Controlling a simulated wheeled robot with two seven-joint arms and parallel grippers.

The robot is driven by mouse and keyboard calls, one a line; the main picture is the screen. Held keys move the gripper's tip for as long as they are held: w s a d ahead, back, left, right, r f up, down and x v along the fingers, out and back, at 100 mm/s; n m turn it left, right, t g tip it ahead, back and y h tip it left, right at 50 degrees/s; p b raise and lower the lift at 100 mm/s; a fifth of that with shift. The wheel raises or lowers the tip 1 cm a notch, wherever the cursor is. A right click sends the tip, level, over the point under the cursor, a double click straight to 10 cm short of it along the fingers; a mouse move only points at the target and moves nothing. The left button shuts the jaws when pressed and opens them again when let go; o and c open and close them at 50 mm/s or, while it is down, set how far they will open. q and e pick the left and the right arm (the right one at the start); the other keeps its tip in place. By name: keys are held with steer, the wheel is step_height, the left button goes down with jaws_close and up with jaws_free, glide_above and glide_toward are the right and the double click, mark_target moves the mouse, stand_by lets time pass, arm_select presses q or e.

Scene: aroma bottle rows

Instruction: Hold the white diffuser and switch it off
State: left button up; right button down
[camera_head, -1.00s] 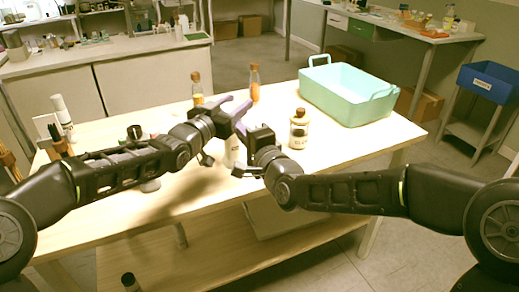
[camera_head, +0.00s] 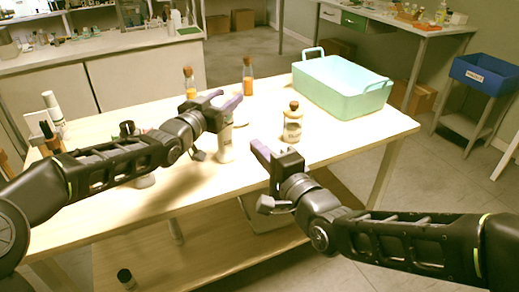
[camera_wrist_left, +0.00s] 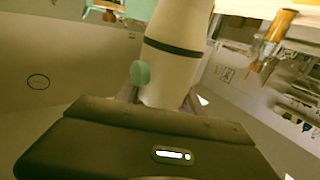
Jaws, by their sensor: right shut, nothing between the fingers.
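The white diffuser (camera_head: 224,143) stands upright at the middle of the wooden table. My left gripper (camera_head: 228,104) reaches it from the left, with its purple fingers around its upper part. In the left wrist view the diffuser (camera_wrist_left: 178,30) is a pale cylinder with a dark band, between the fingers. A teal oval piece (camera_wrist_left: 140,73) shows on or beside its side there; I cannot tell whether it is a switch. My right gripper (camera_head: 260,151) is shut and empty, to the right of the diffuser and apart from it.
Two corked orange bottles (camera_head: 247,76) (camera_head: 189,84) stand behind the diffuser. A larger corked, labelled bottle (camera_head: 292,127) stands to its right. A mint basket (camera_head: 340,94) is at the back right of the table (camera_head: 345,146). Bottles stand at the left end.

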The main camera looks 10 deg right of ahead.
arm_select(q)
steer(key=o, duration=0.5)
steer(key=v, duration=1.2)
